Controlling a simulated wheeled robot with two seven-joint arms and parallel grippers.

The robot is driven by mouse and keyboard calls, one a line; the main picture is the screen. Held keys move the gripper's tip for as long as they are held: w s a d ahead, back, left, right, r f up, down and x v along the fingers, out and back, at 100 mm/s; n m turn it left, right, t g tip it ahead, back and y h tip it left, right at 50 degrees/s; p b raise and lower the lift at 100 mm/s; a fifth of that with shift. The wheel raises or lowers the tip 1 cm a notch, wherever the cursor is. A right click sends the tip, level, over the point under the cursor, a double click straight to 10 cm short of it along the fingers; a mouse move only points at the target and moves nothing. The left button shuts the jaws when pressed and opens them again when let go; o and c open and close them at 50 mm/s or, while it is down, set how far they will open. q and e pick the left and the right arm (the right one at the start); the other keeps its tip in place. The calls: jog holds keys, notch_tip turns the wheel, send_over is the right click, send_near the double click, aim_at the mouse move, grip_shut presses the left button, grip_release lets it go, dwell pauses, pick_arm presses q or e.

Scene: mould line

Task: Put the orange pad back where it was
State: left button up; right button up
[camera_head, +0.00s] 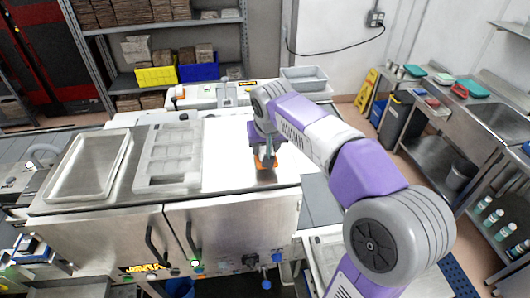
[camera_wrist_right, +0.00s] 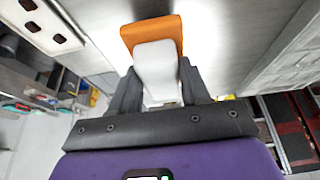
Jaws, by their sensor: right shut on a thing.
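The orange pad (camera_head: 265,163) shows below my right gripper (camera_head: 266,148) in the head view, over the front part of the bright steel worktop (camera_head: 225,172). In the right wrist view the pad (camera_wrist_right: 150,32) is an orange slab with a white block (camera_wrist_right: 158,65) on it. My right gripper (camera_wrist_right: 158,80) is shut on the white block, one dark finger on each side. I cannot tell whether the pad touches the worktop. The gripper partly hides the pad in the head view. My left gripper is not in view.
A pale moulded tray (camera_head: 168,157) and an empty shallow tray (camera_head: 88,165) lie left on the worktop. A grey bin (camera_head: 304,79) stands behind. Shelving with yellow (camera_head: 156,76) and blue (camera_head: 199,71) boxes is at the back. The worktop around the gripper is clear.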

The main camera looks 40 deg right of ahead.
notch_tip(320, 180, down, 2)
jog(key=shift+s+f, duration=0.1)
jog(key=shift+s, duration=0.05)
jog(key=shift+f, duration=0.15)
jog(key=o, duration=1.1)
jog(key=v, duration=1.2)
